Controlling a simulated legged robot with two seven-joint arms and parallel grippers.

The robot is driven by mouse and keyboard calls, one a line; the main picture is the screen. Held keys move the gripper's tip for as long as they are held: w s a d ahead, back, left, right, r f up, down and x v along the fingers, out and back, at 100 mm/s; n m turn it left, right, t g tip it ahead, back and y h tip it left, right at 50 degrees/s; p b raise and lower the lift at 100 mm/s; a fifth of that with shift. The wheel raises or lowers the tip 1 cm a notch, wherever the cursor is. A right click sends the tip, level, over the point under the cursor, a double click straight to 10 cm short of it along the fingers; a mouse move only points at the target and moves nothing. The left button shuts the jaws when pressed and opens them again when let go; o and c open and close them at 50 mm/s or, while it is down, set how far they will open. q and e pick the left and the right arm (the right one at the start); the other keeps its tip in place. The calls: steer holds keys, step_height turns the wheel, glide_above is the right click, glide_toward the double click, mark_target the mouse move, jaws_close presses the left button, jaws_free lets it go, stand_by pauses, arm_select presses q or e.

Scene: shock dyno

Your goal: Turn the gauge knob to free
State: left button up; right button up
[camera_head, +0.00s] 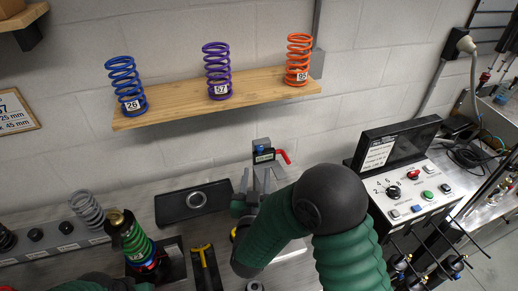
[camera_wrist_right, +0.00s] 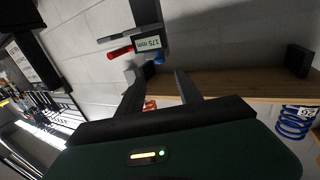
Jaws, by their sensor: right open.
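The gauge (camera_head: 263,153) stands upright behind the bench against the wall, with a red lever (camera_head: 284,157) on its right side. In the right wrist view its display (camera_wrist_right: 148,43) reads 175 mm, beside the red lever (camera_wrist_right: 120,52). A small blue knob (camera_wrist_right: 158,58) sits at the display's edge. My right gripper (camera_wrist_right: 158,78) is open, its two fingers apart and pointing toward the gauge, with nothing visibly held. In the head view the right gripper (camera_head: 256,177) is just below the gauge, partly hidden by my arm. The left gripper is not clearly visible.
A wooden shelf (camera_head: 185,99) on the wall holds blue, purple and orange springs. A control box (camera_head: 412,186) with knobs and buttons stands at the right. A shock with a green spring (camera_head: 135,240) stands at the lower left. A dark block with a ring (camera_head: 168,207) lies left of the gauge.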

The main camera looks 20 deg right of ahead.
mark_target(260, 150)
steer(key=p+x, duration=0.2)
steer(key=x, duration=0.7)
steer(key=shift+w+r, duration=0.1)
steer(key=shift+r, duration=0.05)
steer(key=shift+w+d, duration=0.25)
steer(key=shift+w, duration=0.05)
steer(key=shift+w+d, duration=0.15)
steer(key=shift+w, duration=0.05)
steer(key=shift+a, duration=0.3)
steer(key=c, duration=0.7)
jaws_close()
steer(key=shift+d, duration=0.1)
